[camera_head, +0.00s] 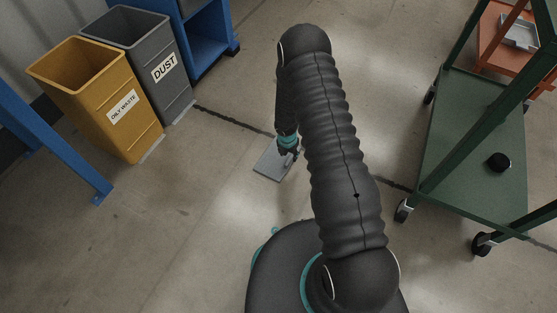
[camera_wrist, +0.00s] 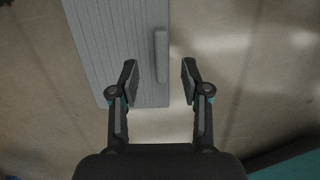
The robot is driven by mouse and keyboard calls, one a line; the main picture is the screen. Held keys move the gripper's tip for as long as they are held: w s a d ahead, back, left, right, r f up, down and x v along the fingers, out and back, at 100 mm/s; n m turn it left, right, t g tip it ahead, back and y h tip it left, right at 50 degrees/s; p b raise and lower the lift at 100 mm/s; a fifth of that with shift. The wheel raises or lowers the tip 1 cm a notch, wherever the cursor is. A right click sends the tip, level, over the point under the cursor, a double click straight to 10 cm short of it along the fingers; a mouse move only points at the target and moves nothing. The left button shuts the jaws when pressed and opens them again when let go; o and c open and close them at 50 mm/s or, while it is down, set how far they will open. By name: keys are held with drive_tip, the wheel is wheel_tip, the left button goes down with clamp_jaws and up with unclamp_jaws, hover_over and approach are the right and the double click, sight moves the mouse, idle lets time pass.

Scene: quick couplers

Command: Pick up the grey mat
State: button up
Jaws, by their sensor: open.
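The grey mat (camera_head: 268,162) lies flat on the concrete floor in the head view, partly hidden behind my arm. In the wrist view the mat (camera_wrist: 112,45) is a ribbed light-grey rectangle at the top, with a raised handle-like bar (camera_wrist: 161,56) along its right side. My gripper (camera_wrist: 160,82) is open, and its two fingers stand on either side of the lower end of the bar as seen from above. I see no contact between the fingers and the bar. In the head view my gripper (camera_head: 288,152) is over the mat, and its fingers are too small to make out.
A yellow oily-waste bin (camera_head: 95,100) and a grey dust bin (camera_head: 142,62) stand at the left, near blue steel frames (camera_head: 60,150). A green wheeled cart (camera_head: 470,150) with a black round object (camera_head: 499,162) is at the right. Open floor lies between.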

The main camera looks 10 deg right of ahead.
sight(289, 160)
wheel_tip(289, 160, down, 2)
drive_tip(key=shift+s+f+b, duration=0.1)
drive_tip(key=shift+s+b, duration=0.05)
drive_tip(key=shift+b, duration=0.25)
drive_tip(key=shift+d+f, duration=0.15)
drive_tip(key=shift+f, duration=0.65)
clamp_jaws()
drive_tip(key=shift+w+r, duration=0.15)
drive_tip(key=shift+w, duration=0.05)
